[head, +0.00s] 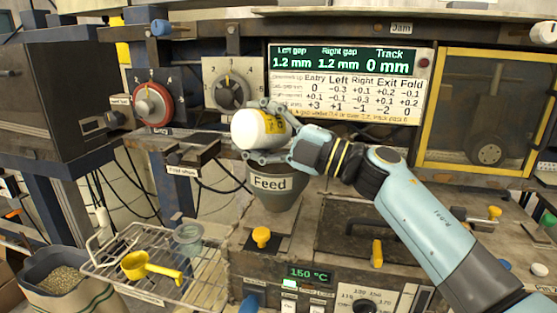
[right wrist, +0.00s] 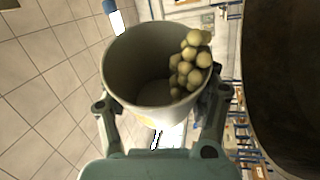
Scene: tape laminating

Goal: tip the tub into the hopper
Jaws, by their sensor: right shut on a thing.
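The white tub (head: 258,129) with a yellow label is held tilted well over on its side, above the grey hopper (head: 273,190) marked "Feed". My right gripper (head: 276,132) is shut around the tub's body. In the right wrist view the tub (right wrist: 130,62) shows its open mouth, and several tan pellets (right wrist: 189,63) lie piled against one side near the rim. The hopper's mouth is partly hidden behind the tub and gripper. No pellets are seen falling in the head view. My left gripper is not in view.
A wire rack (head: 205,268) at lower left holds a yellow scoop (head: 148,267) and a clear cup (head: 188,238). A sack of pellets (head: 60,280) stands left of it. Control dials (head: 229,91) and a display panel (head: 347,57) are close behind the tub.

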